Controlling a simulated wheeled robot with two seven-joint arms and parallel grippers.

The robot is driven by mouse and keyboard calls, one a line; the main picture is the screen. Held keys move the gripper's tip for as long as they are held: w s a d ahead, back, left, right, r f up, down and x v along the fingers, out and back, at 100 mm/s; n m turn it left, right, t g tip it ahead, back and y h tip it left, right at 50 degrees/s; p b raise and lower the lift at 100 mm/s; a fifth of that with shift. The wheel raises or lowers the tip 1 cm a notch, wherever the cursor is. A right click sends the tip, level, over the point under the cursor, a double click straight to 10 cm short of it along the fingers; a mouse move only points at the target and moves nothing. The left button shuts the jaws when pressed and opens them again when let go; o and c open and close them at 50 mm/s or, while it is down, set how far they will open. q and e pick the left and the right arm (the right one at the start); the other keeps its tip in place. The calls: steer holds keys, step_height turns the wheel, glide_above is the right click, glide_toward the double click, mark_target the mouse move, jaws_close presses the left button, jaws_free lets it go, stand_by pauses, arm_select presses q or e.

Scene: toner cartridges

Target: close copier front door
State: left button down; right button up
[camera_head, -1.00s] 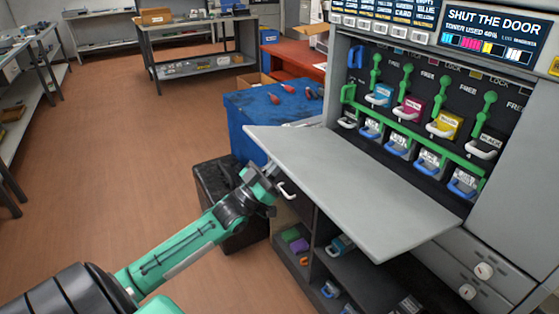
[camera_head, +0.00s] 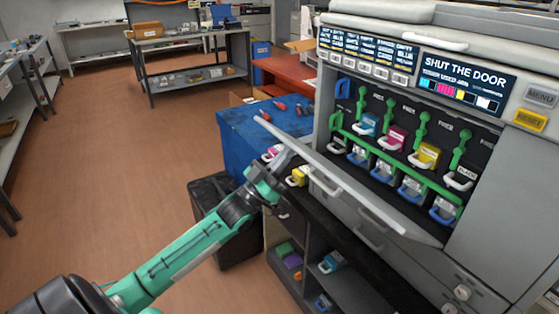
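The copier (camera_head: 480,210) stands at the right with its front bay open. Its grey front door (camera_head: 345,185) is hinged along the bottom and is tilted partly up, its free edge pointing toward the left front. Inside the bay are cyan, magenta, yellow and black toner cartridges (camera_head: 425,156) and green levers (camera_head: 421,128). The copier's screen (camera_head: 463,80) reads "SHUT THE DOOR". My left gripper (camera_head: 280,160) is at the door's left end, against or just under its outer side. Its fingertips are partly hidden, so its opening is unclear. My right gripper is out of view.
A blue-covered table (camera_head: 235,140) with red-handled tools stands behind the door's left end. A black bin (camera_head: 215,200) stands on the floor beside my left arm. An open shelf unit (camera_head: 330,275) with cartridges sits below the door. The floor at left is clear.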

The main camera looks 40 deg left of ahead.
arm_select(q)
steer(key=shift+s, duration=0.1)
steer(key=p+x, duration=0.1)
steer(key=x, duration=0.2)
steer(key=p+x, duration=0.2)
steer(key=x, duration=0.1)
steer(key=shift+s+a+r, duration=0.1)
steer(key=shift+s+r, duration=0.05)
steer(key=shift+r, duration=0.15)
steer(key=shift+w+r, duration=0.25)
steer(key=shift+w, duration=0.05)
steer(key=x, duration=0.2)
steer(key=p+x, duration=0.1)
steer(key=f+x, duration=0.1)
steer(key=x, duration=0.1)
steer(key=shift+w+d+r, duration=0.2)
steer(key=shift+w+d, duration=0.25)
steer(key=shift+w, duration=0.3)
